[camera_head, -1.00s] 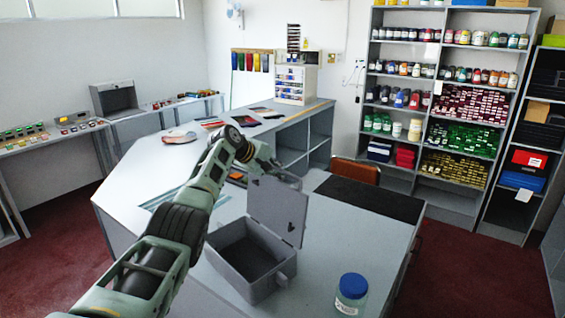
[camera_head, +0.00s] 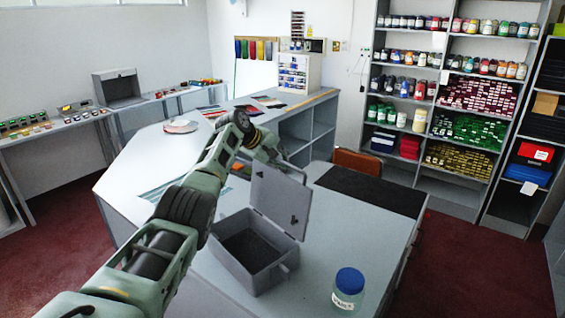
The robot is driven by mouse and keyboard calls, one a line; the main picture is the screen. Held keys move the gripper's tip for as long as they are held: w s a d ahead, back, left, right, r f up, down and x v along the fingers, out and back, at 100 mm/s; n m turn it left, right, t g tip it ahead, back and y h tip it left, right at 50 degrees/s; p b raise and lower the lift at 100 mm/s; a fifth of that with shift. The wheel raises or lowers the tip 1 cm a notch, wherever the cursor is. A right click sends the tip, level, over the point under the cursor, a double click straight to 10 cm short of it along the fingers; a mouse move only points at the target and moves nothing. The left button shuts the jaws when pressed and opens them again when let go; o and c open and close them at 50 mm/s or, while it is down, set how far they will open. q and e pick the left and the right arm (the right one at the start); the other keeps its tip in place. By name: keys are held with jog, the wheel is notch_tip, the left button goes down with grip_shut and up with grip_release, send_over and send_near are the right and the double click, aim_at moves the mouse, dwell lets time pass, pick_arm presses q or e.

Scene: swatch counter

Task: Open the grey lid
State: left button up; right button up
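The grey lid (camera_head: 280,200) stands upright, hinged on the far side of the grey box (camera_head: 268,281). The box is open and its dark inside looks empty. It sits on the light counter. My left arm reaches in from the left, past the box. My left gripper (camera_head: 288,168) is behind the lid's top edge, partly hidden by the lid. I cannot tell whether it touches the lid or whether its fingers are open. My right gripper is not in view.
A jar with a blue lid (camera_head: 348,290) stands on the counter to the right of the box. A dark mat (camera_head: 372,192) lies at the counter's right, with an orange-brown chair (camera_head: 357,161) behind it. Colour swatches (camera_head: 268,101) lie farther back. The counter right of the box is mostly clear.

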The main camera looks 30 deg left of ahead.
pick_arm(q)
jog(key=shift+s, duration=0.1)
jog(key=shift+s+a+r, duration=0.15)
jog(key=shift+s+r, duration=0.05)
jog(key=shift+s, duration=0.05)
jog(key=v, duration=1.1)
jog(key=shift+r, duration=0.15)
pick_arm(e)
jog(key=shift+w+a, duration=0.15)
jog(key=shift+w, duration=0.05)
